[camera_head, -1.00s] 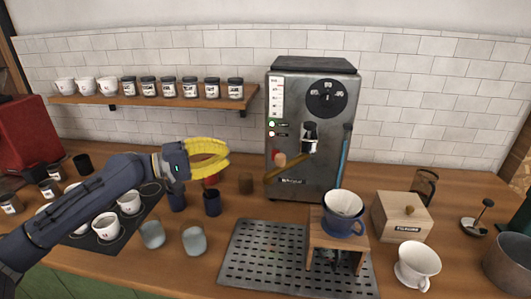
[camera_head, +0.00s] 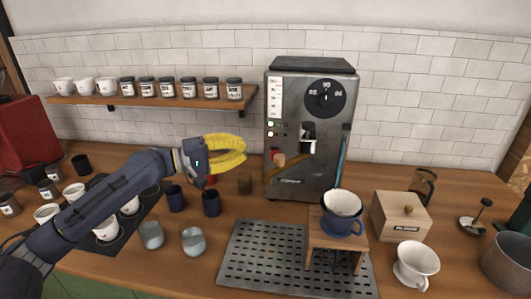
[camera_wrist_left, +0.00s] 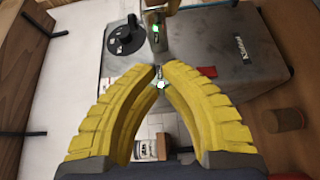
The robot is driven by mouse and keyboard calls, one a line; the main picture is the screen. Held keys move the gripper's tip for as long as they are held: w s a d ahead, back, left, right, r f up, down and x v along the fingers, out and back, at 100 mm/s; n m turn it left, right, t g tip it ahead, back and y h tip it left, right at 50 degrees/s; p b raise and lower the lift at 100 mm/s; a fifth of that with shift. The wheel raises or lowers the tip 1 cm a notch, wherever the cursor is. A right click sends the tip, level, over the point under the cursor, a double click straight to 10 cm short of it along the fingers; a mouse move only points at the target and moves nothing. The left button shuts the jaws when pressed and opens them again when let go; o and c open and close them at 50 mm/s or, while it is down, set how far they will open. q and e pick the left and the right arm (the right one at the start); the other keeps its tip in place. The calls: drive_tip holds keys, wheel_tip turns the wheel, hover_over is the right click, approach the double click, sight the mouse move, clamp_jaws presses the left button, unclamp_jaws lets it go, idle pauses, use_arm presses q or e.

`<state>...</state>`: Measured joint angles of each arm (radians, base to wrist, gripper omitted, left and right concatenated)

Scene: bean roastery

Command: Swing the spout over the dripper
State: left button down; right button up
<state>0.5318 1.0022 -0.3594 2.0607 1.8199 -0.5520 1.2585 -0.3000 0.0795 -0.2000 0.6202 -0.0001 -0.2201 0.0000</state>
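The grey machine (camera_head: 300,90) stands against the tiled wall. A brown arm with a wooden knob (camera_head: 286,168) juts from its front below a dark metal fitting (camera_head: 308,135); this looks like the spout. The white dripper (camera_head: 342,202) sits in a blue holder on a small wooden stand, right of the brown arm. My left gripper (camera_head: 244,150) is left of the machine, apart from the brown arm. In the left wrist view, its yellow fingers (camera_wrist_left: 162,72) bow together, tips almost meeting, with nothing held. The machine (camera_wrist_left: 200,60) lies beyond them. My right gripper is not seen.
A perforated tray (camera_head: 255,262) lies before the machine. Dark cups (camera_head: 211,203) and glasses (camera_head: 193,241) stand below my left arm. A wooden box (camera_head: 400,218) and white cup (camera_head: 415,265) are at right. A shelf (camera_head: 160,101) with jars hangs at back left.

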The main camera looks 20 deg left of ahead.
sight(288, 162)
use_arm(q)
drive_tip(key=d, duration=0.6)
drive_tip(key=shift+w+d+f, duration=0.15)
drive_tip(key=shift+w+d, duration=0.2)
drive_tip(key=shift+d, duration=0.05)
drive_tip(key=shift+d, duration=0.25)
